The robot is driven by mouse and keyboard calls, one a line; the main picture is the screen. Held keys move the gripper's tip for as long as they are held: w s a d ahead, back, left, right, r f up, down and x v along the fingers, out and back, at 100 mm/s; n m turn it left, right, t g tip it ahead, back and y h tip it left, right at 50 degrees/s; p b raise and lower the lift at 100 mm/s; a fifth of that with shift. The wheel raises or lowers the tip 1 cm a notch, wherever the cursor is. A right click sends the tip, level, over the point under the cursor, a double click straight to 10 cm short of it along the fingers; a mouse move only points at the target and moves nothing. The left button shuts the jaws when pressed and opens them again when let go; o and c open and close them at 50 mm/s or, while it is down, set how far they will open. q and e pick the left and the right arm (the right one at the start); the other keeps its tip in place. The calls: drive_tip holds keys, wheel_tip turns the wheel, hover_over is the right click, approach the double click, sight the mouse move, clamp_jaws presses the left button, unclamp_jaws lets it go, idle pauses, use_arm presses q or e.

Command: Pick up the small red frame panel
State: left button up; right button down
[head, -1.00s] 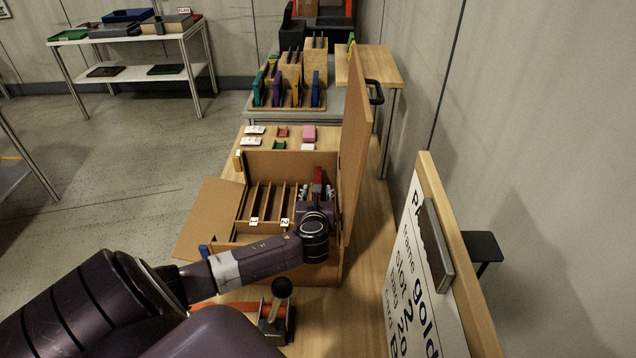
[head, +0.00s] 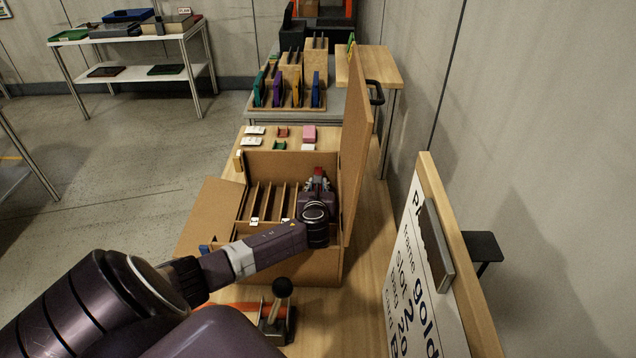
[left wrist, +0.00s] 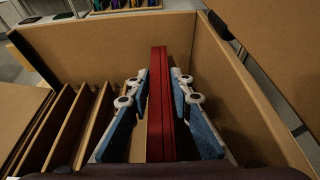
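The small red frame panel (left wrist: 160,110) stands on edge in the right-hand compartment of the open wooden box (head: 290,265). Its top shows just beyond my left gripper in the head view (head: 319,172). My left gripper (left wrist: 160,82) reaches down into the box, with one blue-padded finger on each side of the panel. The fingertips are very close to it, but narrow gaps show along the pads, so the gripper looks open around the panel. The panel's lower part is hidden. My right gripper is not in view.
Thin wooden dividers (left wrist: 62,125) form slots left of the panel. The box's raised lid (head: 356,150) stands close on the right. Coloured panels (head: 278,90) stand in a rack behind. A black-knobbed lever (head: 282,288) is in front, and a lettered board (head: 415,265) is at right.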

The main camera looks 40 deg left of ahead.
use_arm(q)
clamp_jaws()
